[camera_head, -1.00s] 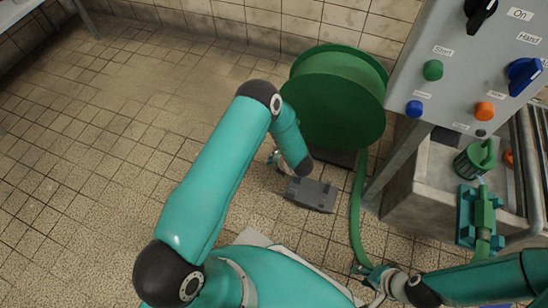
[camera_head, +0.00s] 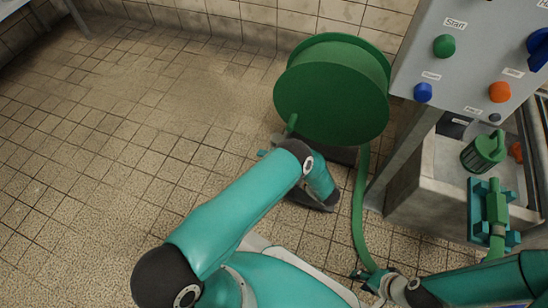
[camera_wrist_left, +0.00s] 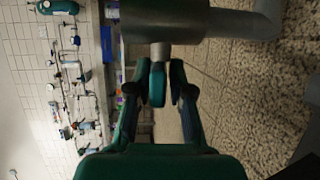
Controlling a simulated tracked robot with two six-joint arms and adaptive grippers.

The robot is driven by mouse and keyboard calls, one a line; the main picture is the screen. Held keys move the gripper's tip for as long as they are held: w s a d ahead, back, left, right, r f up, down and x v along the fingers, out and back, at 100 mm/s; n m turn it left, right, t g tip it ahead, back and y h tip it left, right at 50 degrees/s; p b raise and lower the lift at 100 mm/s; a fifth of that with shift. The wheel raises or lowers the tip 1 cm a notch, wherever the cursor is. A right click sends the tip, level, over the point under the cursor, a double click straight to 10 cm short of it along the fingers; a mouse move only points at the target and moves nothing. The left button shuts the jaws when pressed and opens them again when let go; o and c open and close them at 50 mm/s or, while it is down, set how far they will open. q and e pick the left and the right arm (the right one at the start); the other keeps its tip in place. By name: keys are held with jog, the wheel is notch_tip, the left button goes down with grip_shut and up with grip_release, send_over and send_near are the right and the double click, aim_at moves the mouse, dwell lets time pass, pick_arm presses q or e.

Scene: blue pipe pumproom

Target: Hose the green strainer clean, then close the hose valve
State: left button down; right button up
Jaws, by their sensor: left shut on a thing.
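The green strainer (camera_head: 483,153), a ribbed basket, sits in the pale trough at the right. A green nozzle (camera_head: 497,208) lies in a teal cradle on the trough's front edge. The green hose (camera_head: 359,215) runs from the reel down to the floor, beside my right gripper (camera_head: 372,278); its finger state is unclear. My left arm reaches below the reel, where its gripper is mostly hidden. In the left wrist view my left gripper (camera_wrist_left: 162,88) is shut on a slim teal-grey handle (camera_wrist_left: 158,63) by a grey pipe (camera_wrist_left: 160,32); it looks like the hose valve's handle.
The large green reel (camera_head: 332,92) stands near the tiled wall. A grey control panel (camera_head: 470,60) with coloured buttons hangs above the trough (camera_head: 428,175). The tiled floor (camera_head: 130,140) at the left is clear.

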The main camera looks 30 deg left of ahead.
pick_arm(q)
jog(key=shift+w+d+f+m+t+y, duration=0.2)
jog(key=shift+m+t+y, duration=0.1)
jog(key=shift+y, duration=0.3)
jog(key=c, duration=1.2)
grip_release()
jog(key=shift+a, duration=0.1)
jog(key=shift+s, duration=0.1)
jog(key=s+d, duration=0.2)
jog(key=d, duration=1)
jog(key=shift+f, duration=0.25)
jog(key=shift+a, duration=0.15)
